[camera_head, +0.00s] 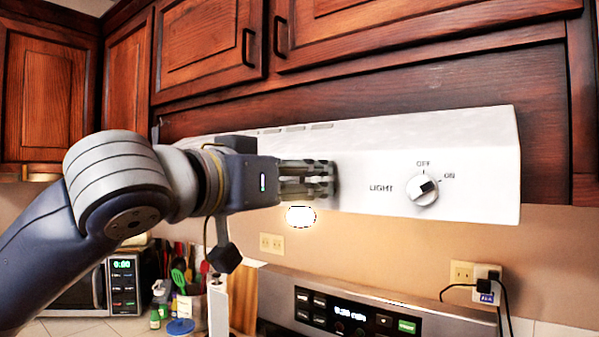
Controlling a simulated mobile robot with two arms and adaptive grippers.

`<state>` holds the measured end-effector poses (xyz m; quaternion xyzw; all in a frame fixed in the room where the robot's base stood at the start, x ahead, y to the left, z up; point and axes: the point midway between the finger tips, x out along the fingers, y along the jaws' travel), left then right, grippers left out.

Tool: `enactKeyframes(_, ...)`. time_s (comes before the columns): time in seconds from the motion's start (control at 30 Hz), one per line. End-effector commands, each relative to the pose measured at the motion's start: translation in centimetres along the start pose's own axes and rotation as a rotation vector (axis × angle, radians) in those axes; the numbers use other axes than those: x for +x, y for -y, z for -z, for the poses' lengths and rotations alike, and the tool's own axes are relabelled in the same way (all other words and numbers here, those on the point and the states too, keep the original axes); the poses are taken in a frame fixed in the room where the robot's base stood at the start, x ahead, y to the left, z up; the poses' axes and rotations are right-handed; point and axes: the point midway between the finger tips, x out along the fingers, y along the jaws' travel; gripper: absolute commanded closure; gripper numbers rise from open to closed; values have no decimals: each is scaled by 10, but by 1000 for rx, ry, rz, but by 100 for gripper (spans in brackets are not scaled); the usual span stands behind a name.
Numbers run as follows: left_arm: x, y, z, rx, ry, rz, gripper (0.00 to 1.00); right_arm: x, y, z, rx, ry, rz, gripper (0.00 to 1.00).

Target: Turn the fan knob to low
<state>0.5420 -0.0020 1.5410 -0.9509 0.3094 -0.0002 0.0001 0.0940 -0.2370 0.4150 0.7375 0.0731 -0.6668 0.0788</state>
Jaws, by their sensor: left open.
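The white range hood (480,150) runs under the dark wood cabinets. Its light knob (423,189) is at the right of its front, marked LIGHT, OFF and ON. No fan knob shows; the hood's left front is hidden behind my arm and gripper. My left gripper (334,180) is open, its fingers pointing right, in front of the hood's middle. I cannot tell whether the fingers touch the hood or a knob behind them. My right gripper is not in view.
Below the hood stands a stove with a lit control panel (345,312). A microwave (90,290) and a utensil holder (190,303) stand at the lower left. Free room lies right of the gripper.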

Motion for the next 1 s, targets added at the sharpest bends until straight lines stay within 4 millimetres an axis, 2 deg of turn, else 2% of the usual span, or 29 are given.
enactKeyframes(0.2, 1, 0, -1, 0, 0, 0, 57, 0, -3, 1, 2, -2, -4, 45)
enactKeyframes(0.4, 0, 0, 0, 0, 0, 1, 96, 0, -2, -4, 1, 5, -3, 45)
enactKeyframes(0.77, 0, 0, 1, 36, 0, 1, 96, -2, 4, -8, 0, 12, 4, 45)
enactKeyframes(1.0, 0, -1, 1, 170, 1, 1, 96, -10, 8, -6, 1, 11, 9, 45)
